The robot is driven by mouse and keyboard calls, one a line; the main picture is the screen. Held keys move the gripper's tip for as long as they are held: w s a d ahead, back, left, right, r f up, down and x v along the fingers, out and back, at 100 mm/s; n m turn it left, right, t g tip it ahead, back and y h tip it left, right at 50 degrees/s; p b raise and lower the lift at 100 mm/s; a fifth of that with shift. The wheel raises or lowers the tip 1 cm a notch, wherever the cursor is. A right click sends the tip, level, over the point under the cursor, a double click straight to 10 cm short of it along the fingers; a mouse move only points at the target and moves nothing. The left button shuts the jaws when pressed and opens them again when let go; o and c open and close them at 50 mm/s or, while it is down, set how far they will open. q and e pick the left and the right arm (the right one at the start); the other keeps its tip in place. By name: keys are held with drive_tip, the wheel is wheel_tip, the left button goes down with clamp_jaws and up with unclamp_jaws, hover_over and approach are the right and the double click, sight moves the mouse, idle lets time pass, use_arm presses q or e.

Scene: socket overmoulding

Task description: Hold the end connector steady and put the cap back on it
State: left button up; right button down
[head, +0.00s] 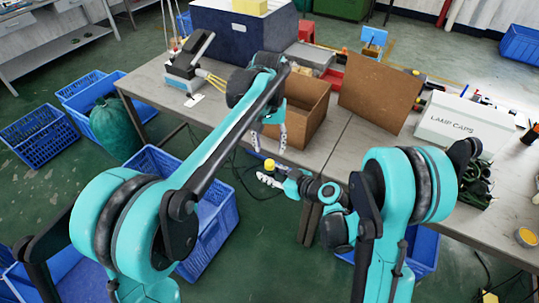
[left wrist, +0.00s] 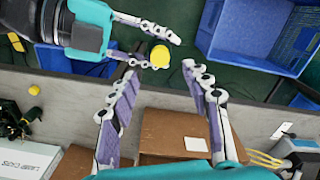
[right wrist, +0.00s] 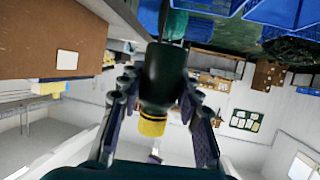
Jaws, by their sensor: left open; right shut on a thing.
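The end connector (right wrist: 160,75) is a dark green cylinder with a yellow end (right wrist: 152,122). My right gripper (head: 268,180) is shut on it and holds it upright, yellow end up, in front of the table. The yellow end also shows in the head view (head: 269,164) and the left wrist view (left wrist: 160,56). I cannot tell whether the yellow part is a separate cap; I see no other cap clearly. My left gripper (head: 270,138) is open and empty above the connector, fingers pointing down. In the left wrist view the yellow end lies just beyond its fingertips, apart from them.
An open cardboard box (head: 300,115) stands on the table (head: 225,115) behind the grippers. A white box marked LAMP CAPS (head: 462,122) and dark parts (head: 478,185) are on the right. Blue crates (head: 205,225) stand on the floor below. The air around the connector looks clear.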

use_arm(q)
wheel_tip(320, 180, up, 5)
drive_tip(key=shift+f, duration=0.1)
idle(0.5)
drive_tip(key=s+a+n+t, duration=0.1)
drive_tip(key=s+a+t, duration=0.3)
drive_tip(key=s+a, duration=0.7)
drive_tip(key=s+a+f+t, duration=0.3)
drive_tip(key=s+a+f, duration=0.5)
drive_tip(key=s+f, duration=0.1)
drive_tip(key=shift+s+a+f+n, duration=0.15)
drive_tip(key=shift+s+n, duration=0.25)
drive_tip(key=shift+s, duration=0.1)
